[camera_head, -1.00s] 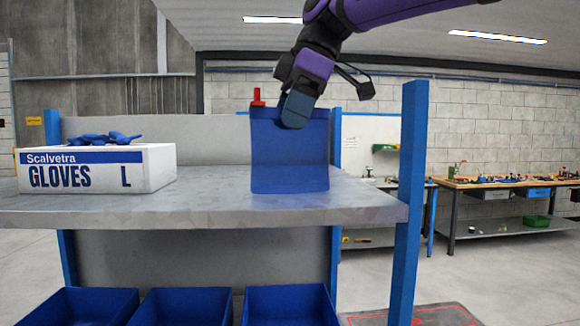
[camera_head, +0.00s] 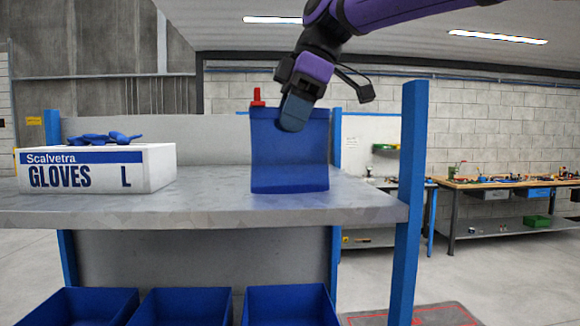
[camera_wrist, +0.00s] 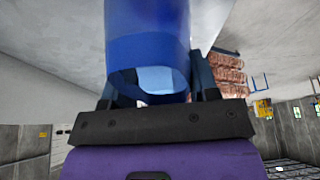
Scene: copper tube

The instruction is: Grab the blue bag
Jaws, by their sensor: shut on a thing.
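The blue bag (camera_head: 290,165) stands upright on the grey metal shelf (camera_head: 215,203), with a red piece (camera_head: 257,97) at its top left corner. My gripper (camera_head: 295,112) is at the top edge of the bag, shut on it. In the wrist view the bag (camera_wrist: 148,35) fills the space between the fingers of my gripper (camera_wrist: 155,85). The bag's lower edge appears to be at the shelf surface; I cannot tell if it touches.
A white glove box (camera_head: 95,168) with blue gloves on top is on the shelf at left. A blue post (camera_head: 407,200) stands at the shelf's right end. Several blue bins (camera_head: 290,305) are below. A workbench (camera_head: 510,183) is at the back right.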

